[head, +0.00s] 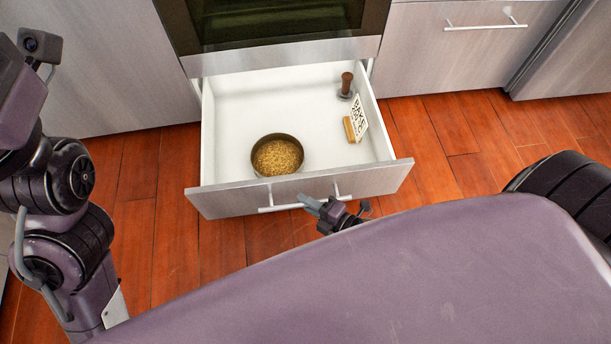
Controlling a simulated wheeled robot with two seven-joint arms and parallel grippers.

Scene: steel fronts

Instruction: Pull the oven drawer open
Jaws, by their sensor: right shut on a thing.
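The oven drawer (230,117) is pulled well out from under the oven (275,20), its white inside showing. Its steel front carries a white bar handle (281,208). My right gripper (318,205) is at the right part of the handle, shut on it; the fingers partly cover the bar. My left arm stands at the left edge. A gripper on it cannot be made out.
In the drawer are a round pan of grainy yellow stuff (277,157), a small sign on a wooden block (357,118) and a wooden-handled tool (346,85). Steel cabinet fronts (440,60) flank the oven. The wooden floor (450,130) beside the drawer is clear.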

